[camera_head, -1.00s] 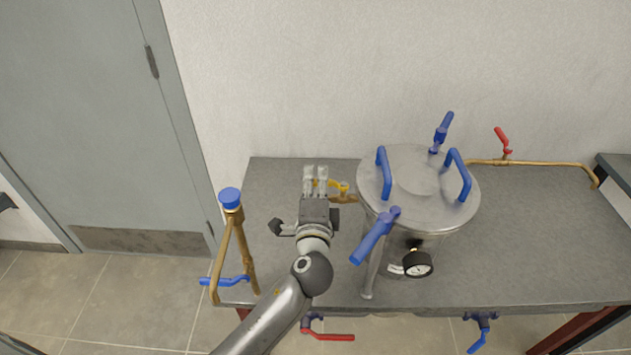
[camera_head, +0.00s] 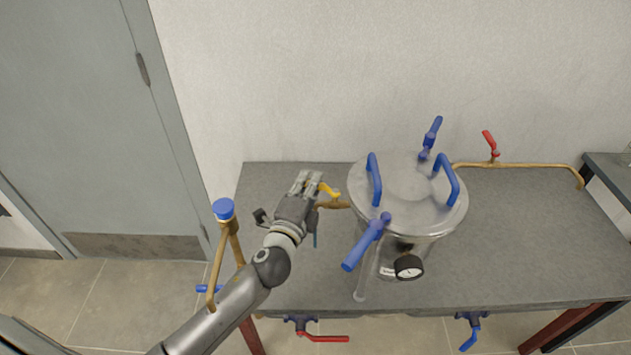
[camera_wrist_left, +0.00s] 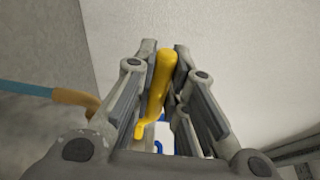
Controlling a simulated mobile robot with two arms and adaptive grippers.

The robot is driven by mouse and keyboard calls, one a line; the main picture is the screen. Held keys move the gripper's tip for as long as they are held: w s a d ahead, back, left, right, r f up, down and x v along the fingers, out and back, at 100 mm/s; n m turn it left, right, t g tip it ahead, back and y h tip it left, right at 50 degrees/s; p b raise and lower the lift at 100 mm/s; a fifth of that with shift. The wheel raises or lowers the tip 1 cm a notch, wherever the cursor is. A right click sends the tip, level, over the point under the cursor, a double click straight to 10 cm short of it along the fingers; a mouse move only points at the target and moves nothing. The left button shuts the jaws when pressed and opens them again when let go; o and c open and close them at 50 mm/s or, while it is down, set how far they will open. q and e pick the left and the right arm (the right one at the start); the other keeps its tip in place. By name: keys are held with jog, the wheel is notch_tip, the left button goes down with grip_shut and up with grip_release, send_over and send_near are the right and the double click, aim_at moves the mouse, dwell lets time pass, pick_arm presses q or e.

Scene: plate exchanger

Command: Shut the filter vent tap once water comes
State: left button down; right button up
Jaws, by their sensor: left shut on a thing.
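The tap has a yellow lever (camera_head: 329,190) on a short brass pipe (camera_head: 336,205) at the left side of the steel filter vessel (camera_head: 410,187). My left gripper (camera_head: 306,181) is at this lever. In the left wrist view the yellow lever (camera_wrist_left: 161,83) lies between the fingers of my left gripper (camera_wrist_left: 165,50), which is shut on it. A thin teal stream (camera_head: 315,240) hangs below the pipe's outlet; it also leaves the brass spout (camera_wrist_left: 76,97) in the wrist view. My gripper hides part of the pipe. My right gripper is not in view.
The vessel has blue handles and a pressure gauge (camera_head: 408,267). A brass pipe with a blue cap (camera_head: 223,209) stands at the bench's left edge. Red (camera_head: 325,338) and blue (camera_head: 469,338) valve levers show at the front.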

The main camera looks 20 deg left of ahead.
pick_arm(q)
jog(key=shift+w+m+h, duration=0.3)
jog(key=shift+m+h, duration=0.3)
jog(key=shift+h, duration=0.4)
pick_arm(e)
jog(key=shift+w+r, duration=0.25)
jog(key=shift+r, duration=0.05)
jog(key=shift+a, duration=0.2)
